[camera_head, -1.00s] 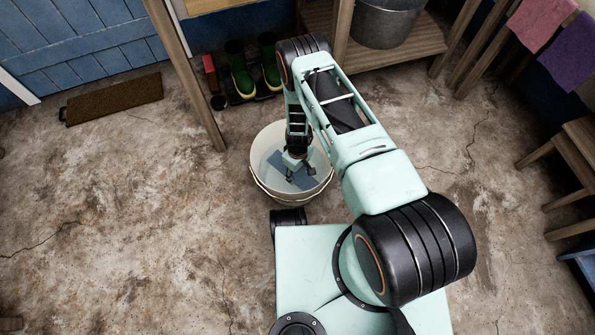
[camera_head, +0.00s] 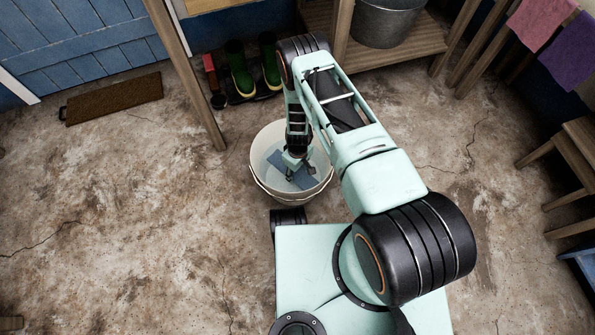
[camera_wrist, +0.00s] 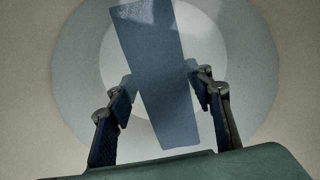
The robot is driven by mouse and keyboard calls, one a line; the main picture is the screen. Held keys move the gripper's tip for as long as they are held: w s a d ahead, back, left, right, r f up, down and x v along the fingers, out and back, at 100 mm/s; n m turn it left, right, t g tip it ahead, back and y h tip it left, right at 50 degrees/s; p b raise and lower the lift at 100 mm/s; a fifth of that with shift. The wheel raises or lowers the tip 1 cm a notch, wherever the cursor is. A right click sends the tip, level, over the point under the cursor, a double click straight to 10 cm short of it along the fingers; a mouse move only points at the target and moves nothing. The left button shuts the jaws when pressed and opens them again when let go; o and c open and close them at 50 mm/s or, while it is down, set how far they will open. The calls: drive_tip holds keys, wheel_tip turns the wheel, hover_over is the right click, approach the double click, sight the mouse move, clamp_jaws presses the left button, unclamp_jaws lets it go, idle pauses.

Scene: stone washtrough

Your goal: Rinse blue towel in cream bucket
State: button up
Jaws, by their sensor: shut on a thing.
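The cream bucket (camera_head: 262,185) stands on the floor just in front of my base, with pale water inside. My gripper (camera_head: 301,172) points down inside the bucket. The blue towel (camera_head: 312,181) shows below and beside the fingers, within the bucket. In the wrist view the blue towel (camera_wrist: 155,75) is a flat strip running between the two fingers of my gripper (camera_wrist: 160,88), which is shut on it. The pale bucket (camera_wrist: 262,75) surrounds it there. I cannot tell how much of the towel is under water.
Green boots (camera_head: 240,70) stand on a dark tray behind the bucket. A wooden post (camera_head: 188,80) rises at its back left. A metal tub (camera_head: 388,22) sits on a wooden bench. Pink (camera_head: 540,22) and purple (camera_head: 570,52) towels hang at right.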

drive_tip(key=shift+r, duration=0.1)
drive_tip(key=shift+r+p, duration=0.65)
drive_tip(key=shift+r, duration=0.3)
idle(0.4)
drive_tip(key=shift+f+b, duration=0.65)
drive_tip(key=shift+f, duration=0.35)
idle(0.5)
wheel_tip(320, 180, up, 20)
drive_tip(key=p, duration=1.3)
drive_tip(key=shift+r+p, duration=0.2)
drive_tip(key=shift+p, duration=0.15)
idle(2.5)
